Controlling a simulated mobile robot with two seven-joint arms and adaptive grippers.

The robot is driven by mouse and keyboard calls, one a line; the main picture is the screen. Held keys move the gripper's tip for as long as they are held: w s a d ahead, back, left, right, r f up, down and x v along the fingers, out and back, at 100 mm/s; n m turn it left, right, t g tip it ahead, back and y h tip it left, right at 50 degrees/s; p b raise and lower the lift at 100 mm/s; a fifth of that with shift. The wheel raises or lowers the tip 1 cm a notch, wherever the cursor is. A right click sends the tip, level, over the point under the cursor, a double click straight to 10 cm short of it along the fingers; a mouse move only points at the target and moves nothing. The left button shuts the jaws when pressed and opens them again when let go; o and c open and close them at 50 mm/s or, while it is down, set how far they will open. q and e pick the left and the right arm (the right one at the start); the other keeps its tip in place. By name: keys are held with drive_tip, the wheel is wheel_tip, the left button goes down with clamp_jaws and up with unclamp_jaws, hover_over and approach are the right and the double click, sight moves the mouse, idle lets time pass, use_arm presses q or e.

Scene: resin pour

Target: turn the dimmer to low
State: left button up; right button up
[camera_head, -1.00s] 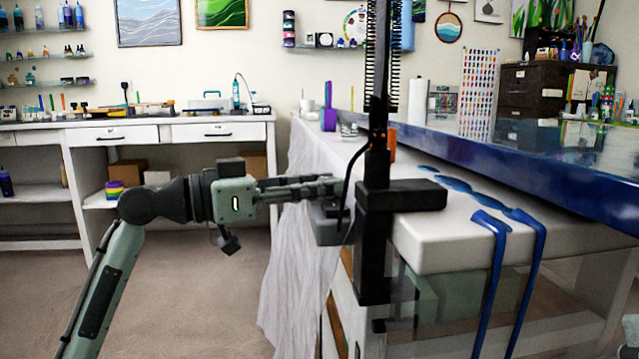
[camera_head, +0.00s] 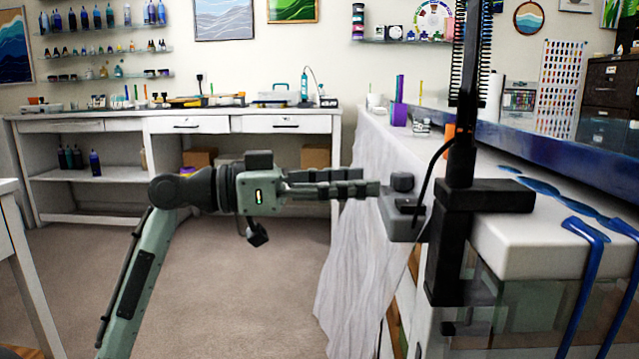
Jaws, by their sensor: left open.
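The dimmer (camera_head: 404,226) looks like a small grey box with a dark knob (camera_head: 402,182) on top, beside the black clamp stand at the white table's left end. Which setting the knob is at cannot be read. My left gripper (camera_head: 374,188) reaches in from the left, level with the knob. It is open, with its fingers seen edge-on, so the gap between them hardly shows. Its tips end just left of the knob and the box, with nothing between them. My right gripper is not in view.
The white table (camera_head: 530,240) carries blue resin drips and a long blue slab (camera_head: 620,160). A white cloth (camera_head: 350,260) hangs at its left side. Floor (camera_head: 220,270) is clear around my left arm.

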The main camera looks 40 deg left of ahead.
use_arm(q)
drive_tip(key=v, duration=0.5)
drive_tip(key=shift+s+a, duration=0.2)
drive_tip(key=shift+s, duration=0.1)
